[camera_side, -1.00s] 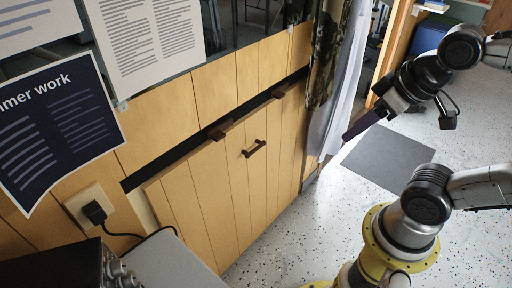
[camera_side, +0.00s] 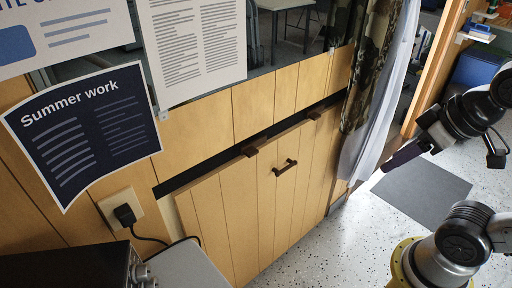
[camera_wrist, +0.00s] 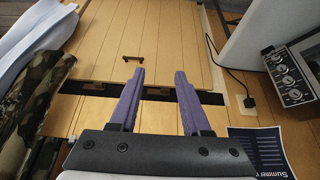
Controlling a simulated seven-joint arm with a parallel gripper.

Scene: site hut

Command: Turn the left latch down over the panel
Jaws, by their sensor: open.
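The panel (camera_side: 235,206) is a light wooden plank board with a dark handle (camera_side: 286,167). It also fills the top of the wrist view (camera_wrist: 160,35). The left latch (camera_side: 250,151) is a small brown block at the panel's top edge, on the left; how far it is turned is too small to tell. The right latch (camera_side: 314,115) is a similar block farther right. My gripper (camera_wrist: 160,73) is open and empty, with two purple fingers. In the side view my gripper (camera_side: 404,155) is well right of the panel, apart from both latches.
A dark gap (camera_side: 205,174) runs along the panel's top. A curtain (camera_side: 378,105) hangs to its right. A plugged-in cable (camera_side: 125,214) and a dark device (camera_side: 75,268) with knobs are at lower left. A grey mat (camera_side: 425,190) lies on the floor.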

